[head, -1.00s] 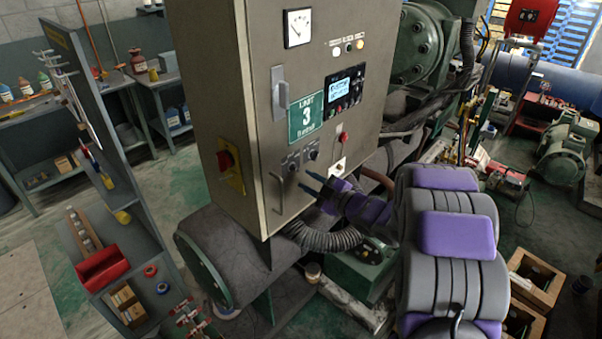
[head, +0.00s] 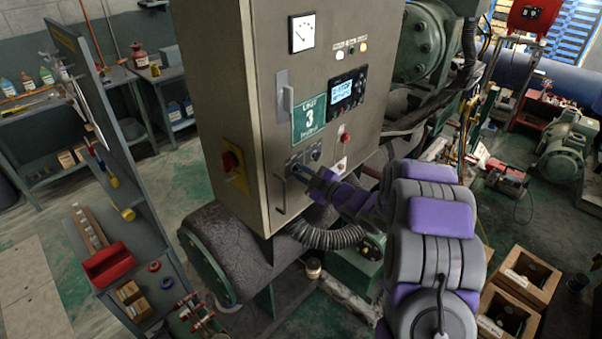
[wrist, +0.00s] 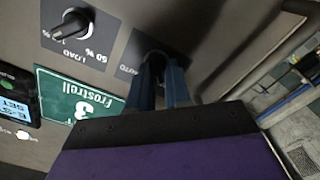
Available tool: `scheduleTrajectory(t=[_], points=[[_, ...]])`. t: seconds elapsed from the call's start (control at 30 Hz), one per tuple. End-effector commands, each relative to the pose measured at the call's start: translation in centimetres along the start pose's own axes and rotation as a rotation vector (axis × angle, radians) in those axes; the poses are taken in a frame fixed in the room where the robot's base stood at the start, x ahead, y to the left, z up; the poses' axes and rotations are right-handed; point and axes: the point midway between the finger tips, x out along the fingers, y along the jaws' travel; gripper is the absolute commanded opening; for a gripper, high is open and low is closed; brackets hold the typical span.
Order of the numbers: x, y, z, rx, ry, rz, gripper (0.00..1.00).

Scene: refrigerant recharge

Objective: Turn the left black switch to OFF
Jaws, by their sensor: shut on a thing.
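The left black switch (wrist: 155,56) is on the front of the grey control cabinet (head: 220,85). My gripper (head: 295,171) is at this switch, and its two blue fingers also show in the wrist view (wrist: 160,84). The fingers are closed around the knob and hide most of it. I cannot read which way the knob points. Part of its dark plate with "AUTO" lettering shows beside it. The other black switch (wrist: 72,25), on a plate marked "LOAD" and "50 %", is beside it and untouched.
A green "Unit 3" sign (head: 309,119) and a lit display (head: 343,92) are above the switches. A door handle (head: 279,190) is just left of my gripper. A red-and-yellow rotary switch (head: 233,166) is on the cabinet's side. A corrugated hose (head: 325,237) runs below.

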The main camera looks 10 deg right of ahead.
Motion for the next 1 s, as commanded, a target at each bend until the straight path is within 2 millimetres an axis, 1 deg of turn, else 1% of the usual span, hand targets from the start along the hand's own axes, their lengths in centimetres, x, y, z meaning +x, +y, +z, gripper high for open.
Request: scheduleTrajectory(t=[0.03, 0.47, 1.0], points=[[-0.13, -0.45, 0.37, 0.006, -0.005, -0.010, 0.00], [-0.03, -0.52, 0.41, 0.013, -0.010, -0.009, 0.00], [0.01, -0.59, 0.34, 0.137, -0.011, -0.011, 0.00]])
